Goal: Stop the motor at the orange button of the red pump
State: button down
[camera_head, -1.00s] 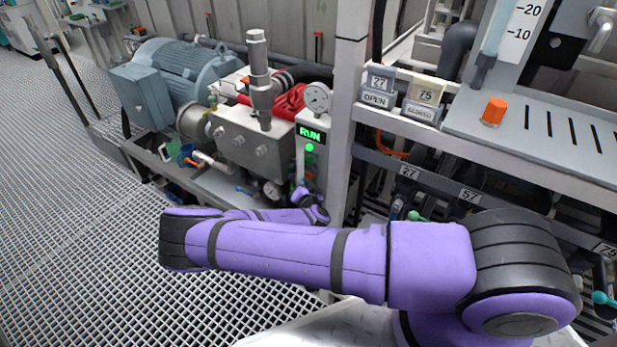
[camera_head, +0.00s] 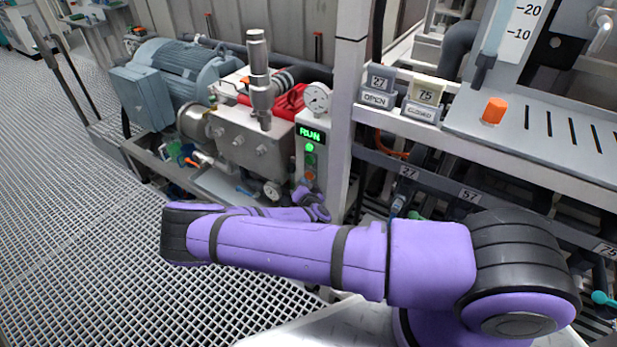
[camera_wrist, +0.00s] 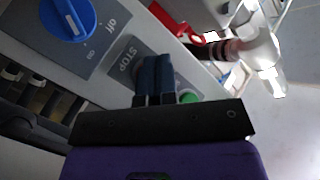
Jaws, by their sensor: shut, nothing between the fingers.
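The red pump (camera_head: 290,101) stands behind a metal block, with a narrow light control box (camera_head: 322,150) at its right. The box's display (camera_head: 311,134) reads RUN in green, above a lit green lamp (camera_head: 309,147). An orange button (camera_head: 310,175) sits low on the box. In the wrist view, my gripper (camera_wrist: 153,62) is shut and empty, its fingertips over the panel just beside the STOP lettering (camera_wrist: 124,58). The fingers hide whatever button is there, so I cannot tell whether they touch it. A green button (camera_wrist: 190,97) shows right of the fingers.
A blue rotary knob (camera_wrist: 68,18) with off and on marks is on the panel at upper left. A pressure gauge (camera_head: 317,96) tops the box. A white frame post (camera_head: 344,120) stands close on its right. Grating floor (camera_head: 80,240) lies open at left.

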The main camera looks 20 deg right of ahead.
jog(key=shift+w+d, duration=0.4)
jog(key=shift+d, duration=0.1)
dwell(0.9)
dwell(0.4)
jog(key=shift+s+a, duration=0.55)
jog(key=shift+a, duration=0.1)
jog(key=shift+a, duration=0.1)
jog(key=shift+s+a, duration=0.75)
jog(key=shift+a, duration=0.2)
jog(key=shift+s+a, duration=0.7)
jog(key=shift+a, duration=0.25)
